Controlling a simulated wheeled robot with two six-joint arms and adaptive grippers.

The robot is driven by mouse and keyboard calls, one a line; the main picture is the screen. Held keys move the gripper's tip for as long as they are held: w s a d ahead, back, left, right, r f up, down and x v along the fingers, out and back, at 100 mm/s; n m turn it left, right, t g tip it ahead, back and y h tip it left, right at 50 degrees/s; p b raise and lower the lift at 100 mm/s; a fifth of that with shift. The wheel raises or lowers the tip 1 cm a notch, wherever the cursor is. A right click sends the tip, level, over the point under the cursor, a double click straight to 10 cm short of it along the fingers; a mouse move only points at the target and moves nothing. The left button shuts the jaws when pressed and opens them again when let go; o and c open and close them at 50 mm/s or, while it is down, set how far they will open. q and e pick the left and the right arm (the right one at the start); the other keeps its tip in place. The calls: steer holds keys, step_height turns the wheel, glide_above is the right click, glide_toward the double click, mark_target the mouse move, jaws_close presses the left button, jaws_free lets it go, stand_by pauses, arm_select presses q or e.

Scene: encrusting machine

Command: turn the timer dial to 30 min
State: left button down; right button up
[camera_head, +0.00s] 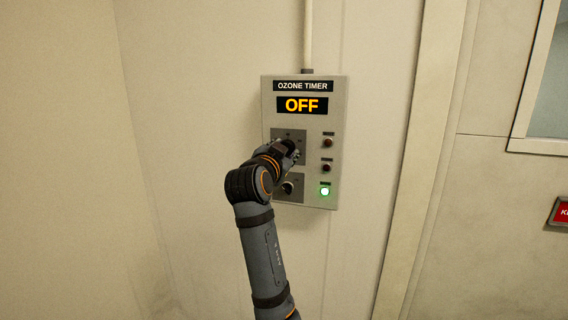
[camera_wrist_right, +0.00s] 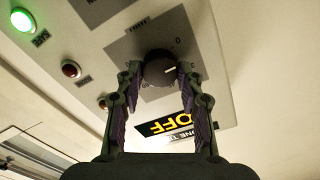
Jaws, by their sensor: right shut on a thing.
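The ozone timer box (camera_head: 335,120) is a grey panel on the wall in the head view. Its display (camera_head: 302,105) reads OFF in orange. In the right wrist view the timer dial (camera_wrist_right: 159,66) is a dark round knob with a white pointer mark, on a grey square plate. My right gripper (camera_wrist_right: 160,76) is shut on the dial, one finger on each side. In the head view my right gripper (camera_head: 289,148) hides most of the dial and its scale. My left gripper is in neither view.
A second, lower knob (camera_head: 288,187) sits below the dial. Two dark reddish lamps (camera_head: 328,142) and a lit green lamp (camera_head: 325,191) line the box's right side. A conduit (camera_head: 308,35) runs up from the box. A red sign (camera_head: 561,212) is at the far right.

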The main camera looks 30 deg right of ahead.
steer(key=shift+f+m+b, duration=0.1)
steer(key=shift+m+b, duration=2.15)
steer(key=shift+m, duration=0.65)
steer(key=o, duration=1.2)
steer(key=shift+w, duration=0.1)
